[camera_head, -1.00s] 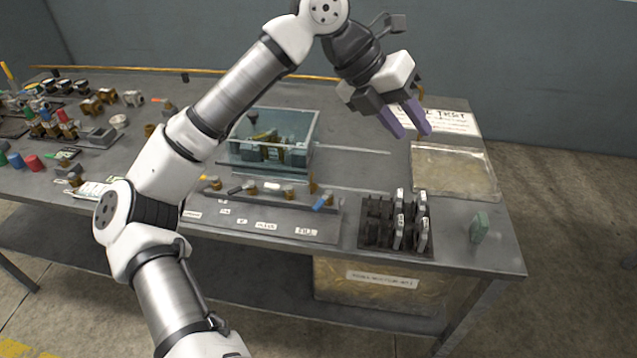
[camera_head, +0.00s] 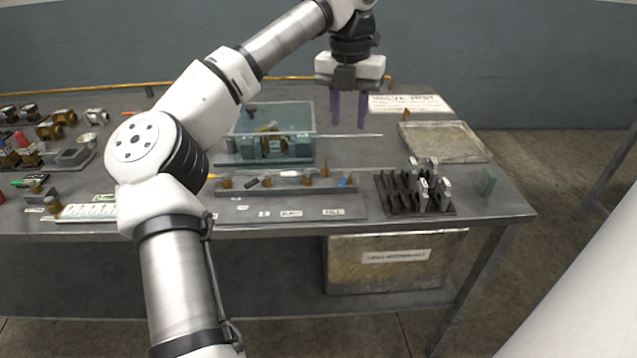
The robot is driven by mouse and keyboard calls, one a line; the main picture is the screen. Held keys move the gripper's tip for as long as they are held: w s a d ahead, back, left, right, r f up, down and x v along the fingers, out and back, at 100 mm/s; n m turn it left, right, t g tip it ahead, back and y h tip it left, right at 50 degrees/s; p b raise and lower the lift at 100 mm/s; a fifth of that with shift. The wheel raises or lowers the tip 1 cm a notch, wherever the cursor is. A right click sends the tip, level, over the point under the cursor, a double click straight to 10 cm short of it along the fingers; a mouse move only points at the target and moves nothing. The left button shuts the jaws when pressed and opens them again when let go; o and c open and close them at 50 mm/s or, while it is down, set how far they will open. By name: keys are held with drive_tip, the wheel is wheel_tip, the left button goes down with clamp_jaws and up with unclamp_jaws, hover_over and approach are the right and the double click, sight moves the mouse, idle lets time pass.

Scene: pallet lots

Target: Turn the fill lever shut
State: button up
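The fill lever (camera_head: 344,182) is a small blue handle at the right end of a row of levers on the grey manifold panel (camera_head: 300,207). A white label reading FILL (camera_head: 333,212) sits in front of it. The handle looks slanted, but its exact angle is too small to tell. My gripper (camera_head: 348,122) points down above the back of the table, behind and above the fill lever and clear of it. Its two purple fingers are apart with nothing between them.
A clear-walled tank (camera_head: 272,118) stands behind the levers. A black rack with several grey plates (camera_head: 405,195) stands just right of the fill lever. A green block (camera_head: 488,181) and a shallow metal tray (camera_head: 445,142) are further right. Other levers (camera_head: 265,181) stand left of it.

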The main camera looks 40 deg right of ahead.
sight(343, 181)
wheel_tip(343, 181, down, 14)
drive_tip(key=shift+w+a+r+p, duration=0.1)
drive_tip(key=shift+a+p, duration=0.05)
drive_tip(key=shift+p, duration=0.4)
clamp_jaws()
